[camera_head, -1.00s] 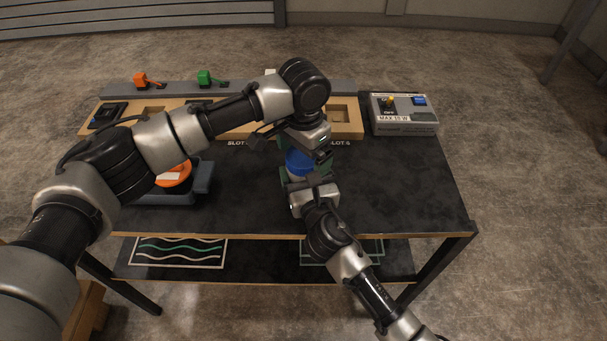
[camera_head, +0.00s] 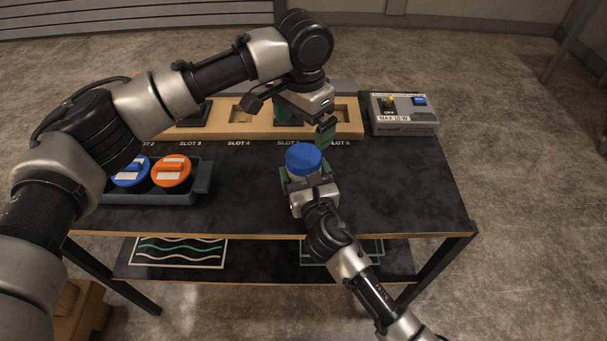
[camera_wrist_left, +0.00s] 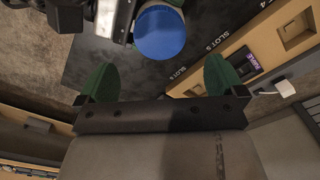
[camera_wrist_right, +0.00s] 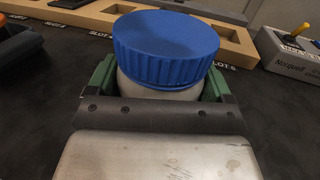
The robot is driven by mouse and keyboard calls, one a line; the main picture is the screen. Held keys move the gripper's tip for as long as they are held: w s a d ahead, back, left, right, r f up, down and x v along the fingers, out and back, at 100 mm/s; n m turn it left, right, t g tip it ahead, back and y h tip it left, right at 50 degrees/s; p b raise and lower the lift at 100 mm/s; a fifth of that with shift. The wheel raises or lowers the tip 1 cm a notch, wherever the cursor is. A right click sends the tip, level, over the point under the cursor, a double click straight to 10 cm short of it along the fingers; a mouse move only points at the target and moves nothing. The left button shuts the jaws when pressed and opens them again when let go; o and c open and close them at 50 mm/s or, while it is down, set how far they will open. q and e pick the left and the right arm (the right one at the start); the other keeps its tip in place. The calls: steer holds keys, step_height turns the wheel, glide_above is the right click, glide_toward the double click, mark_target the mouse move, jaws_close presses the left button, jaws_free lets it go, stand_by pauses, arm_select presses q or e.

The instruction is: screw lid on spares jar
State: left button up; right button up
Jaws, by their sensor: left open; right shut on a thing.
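The spares jar (camera_wrist_right: 160,84) has a pale body, and a blue ribbed lid (camera_head: 303,159) sits level on its top. The lid also shows in the right wrist view (camera_wrist_right: 166,46) and in the left wrist view (camera_wrist_left: 160,32). My right gripper (camera_wrist_right: 160,95) is shut on the jar body, with a green finger on each side below the lid. My left gripper (camera_wrist_left: 160,80) is open and empty, apart from the lid; in the head view it is above and behind the jar. How tight the lid is cannot be told.
A slotted wooden rack (camera_head: 260,127) runs along the back of the dark table (camera_head: 400,190). A grey box (camera_head: 404,116) with a lever and blue switch stands at back right. A tray (camera_head: 203,180) at left holds blue-lidded (camera_head: 130,174) and orange-lidded (camera_head: 171,170) jars. The right table side is clear.

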mark_target(304, 155)
arm_select(q)
steer(key=shift+f, duration=0.1)
steer(key=shift+f, duration=3.9)
steer(key=shift+c, duration=0.5)
steer(key=c, duration=0.8)
steer(key=o, duration=0.9)
steer(key=shift+o, duration=0.2)
step_height(304, 155, up, 12)
